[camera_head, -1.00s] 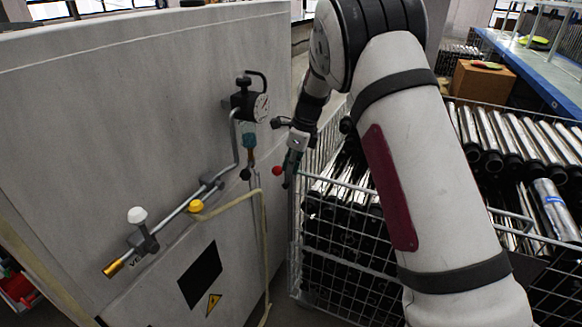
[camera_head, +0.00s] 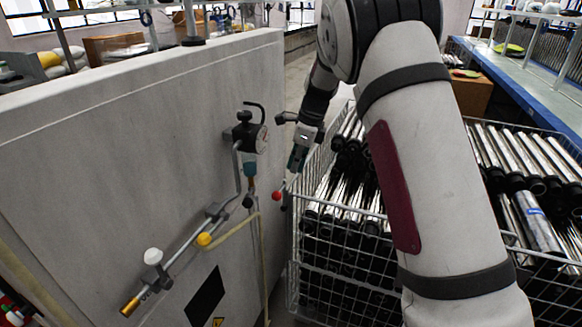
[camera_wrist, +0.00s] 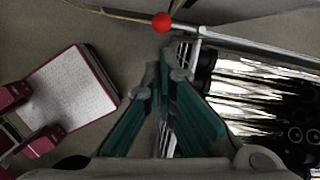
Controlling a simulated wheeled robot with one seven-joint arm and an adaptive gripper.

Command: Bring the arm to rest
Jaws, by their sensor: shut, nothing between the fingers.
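My arm (camera_head: 425,170) reaches forward from the lower right in the head view and bends down at the far end. My gripper (camera_head: 297,158) points down between the grey panel and the wire cage. In the wrist view my gripper (camera_wrist: 163,75) shows its green-sided fingers drawn together, with nothing held between them. A red ball knob (camera_wrist: 161,22) lies beyond the fingertips there. The same red knob (camera_head: 277,196) shows below and left of my gripper in the head view, apart from it.
The grey panel (camera_head: 120,130) carries a gauge (camera_head: 250,135), a pipe and a yellow knob (camera_head: 204,239) at left. A wire cage (camera_head: 345,225) of metal tubes stands close at right. A blue-edged bench (camera_head: 520,75) is behind it.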

